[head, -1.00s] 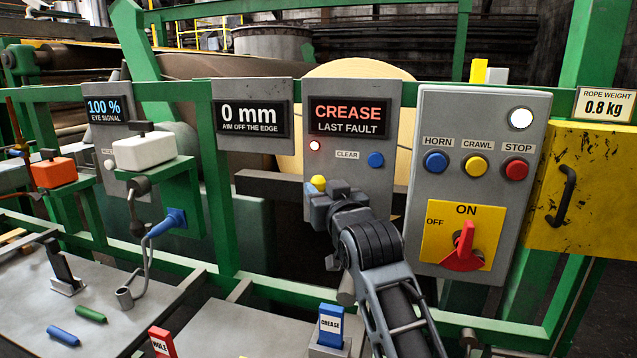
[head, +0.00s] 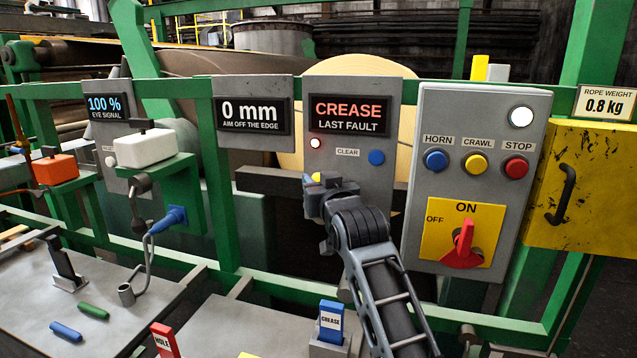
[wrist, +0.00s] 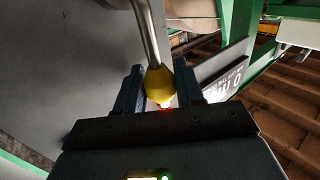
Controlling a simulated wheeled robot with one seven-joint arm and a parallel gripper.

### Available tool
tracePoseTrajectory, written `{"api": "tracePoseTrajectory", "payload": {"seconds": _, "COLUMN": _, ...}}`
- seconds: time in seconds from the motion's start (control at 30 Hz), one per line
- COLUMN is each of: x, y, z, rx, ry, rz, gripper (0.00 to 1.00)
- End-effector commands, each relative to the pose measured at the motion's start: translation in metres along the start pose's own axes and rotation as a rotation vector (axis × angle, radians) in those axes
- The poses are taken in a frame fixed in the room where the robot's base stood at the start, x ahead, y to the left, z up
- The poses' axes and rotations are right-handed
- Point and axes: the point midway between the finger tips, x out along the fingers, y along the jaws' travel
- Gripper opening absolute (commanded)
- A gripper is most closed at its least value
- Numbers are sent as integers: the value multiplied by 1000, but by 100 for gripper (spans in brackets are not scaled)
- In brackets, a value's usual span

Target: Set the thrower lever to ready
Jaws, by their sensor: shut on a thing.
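The thrower lever's yellow knob (wrist: 157,80) sits on a bent metal rod in the wrist view. My gripper (wrist: 160,92) has its two blue fingers on either side of the knob and is shut on it. In the head view my gripper (head: 313,186) is at the lower left of the grey CREASE panel (head: 390,115). Only a sliver of the yellow knob (head: 316,177) shows there, and the lever's rod and any position marks are hidden behind my gripper.
A small lamp (head: 315,143) and a blue CLEAR button (head: 376,157) are on the same panel above my gripper. To the right is a control box with HORN, CRAWL and STOP buttons and a red rotary switch (head: 463,245). A green rail frame (head: 222,215) surrounds the panels.

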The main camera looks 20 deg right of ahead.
Motion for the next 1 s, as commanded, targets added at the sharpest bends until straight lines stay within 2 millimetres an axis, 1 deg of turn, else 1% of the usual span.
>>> {"api": "tracePoseTrajectory", "payload": {"seconds": 0.03, "x": 0, "y": 0, "z": 0, "rx": 0, "ry": 0, "rz": 0, "gripper": 5}}
{"api": "tracePoseTrajectory", "payload": {"seconds": 0.1, "x": 0, "y": 0, "z": 0, "rx": 0, "ry": 0, "rz": 0, "gripper": 0}}
{"api": "tracePoseTrajectory", "payload": {"seconds": 0.57, "x": -2, "y": 3, "z": 3, "rx": 29, "ry": 20, "rz": 0, "gripper": 0}}
{"api": "tracePoseTrajectory", "payload": {"seconds": 0.77, "x": -7, "y": 10, "z": 7, "rx": 117, "ry": 80, "rz": 0, "gripper": 0}}
{"api": "tracePoseTrajectory", "payload": {"seconds": 1.0, "x": -17, "y": 24, "z": 13, "rx": 280, "ry": 189, "rz": 0, "gripper": 0}}
